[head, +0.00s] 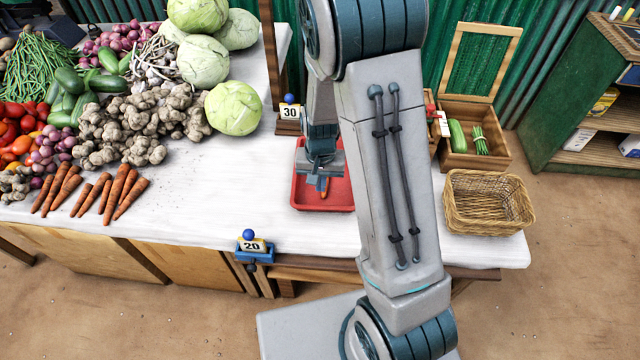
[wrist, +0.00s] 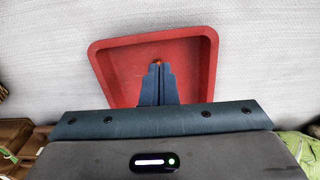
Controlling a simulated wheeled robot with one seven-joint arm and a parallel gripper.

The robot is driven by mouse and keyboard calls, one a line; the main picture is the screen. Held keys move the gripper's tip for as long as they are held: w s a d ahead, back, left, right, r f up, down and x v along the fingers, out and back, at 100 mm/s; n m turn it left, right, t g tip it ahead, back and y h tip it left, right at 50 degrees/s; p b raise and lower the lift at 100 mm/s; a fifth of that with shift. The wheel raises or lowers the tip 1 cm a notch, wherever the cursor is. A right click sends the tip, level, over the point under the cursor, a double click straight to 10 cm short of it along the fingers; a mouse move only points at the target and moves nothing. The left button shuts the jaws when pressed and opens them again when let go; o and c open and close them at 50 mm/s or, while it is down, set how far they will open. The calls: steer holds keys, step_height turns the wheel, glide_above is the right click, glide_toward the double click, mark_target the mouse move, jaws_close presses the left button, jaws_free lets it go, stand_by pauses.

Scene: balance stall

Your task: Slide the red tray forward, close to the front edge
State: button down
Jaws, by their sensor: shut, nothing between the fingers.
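The red tray (head: 304,192) lies on the white-covered table (head: 200,215), right of the middle of the cloth and back from the edge nearest me. Its right part is hidden behind my arm in the head view. In the wrist view the tray (wrist: 112,72) shows most of its rim. My gripper (head: 324,187) points down over the tray's inside, with its fingers (wrist: 158,70) shut together and empty. A small orange spot shows at the fingertips; I cannot tell what it is. Whether the fingertips touch the tray is unclear.
A blue holder with a 20 card (head: 252,246) sits at the near edge, and a 30 card (head: 290,112) stands behind the tray. Carrots (head: 125,190) and vegetables fill the left. A wicker basket (head: 487,202) and wooden box (head: 475,150) stand right. Cloth before the tray looks clear.

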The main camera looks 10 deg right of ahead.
step_height(320, 180, down, 8)
steer(key=shift+r, duration=0.1)
stand_by(0.5)
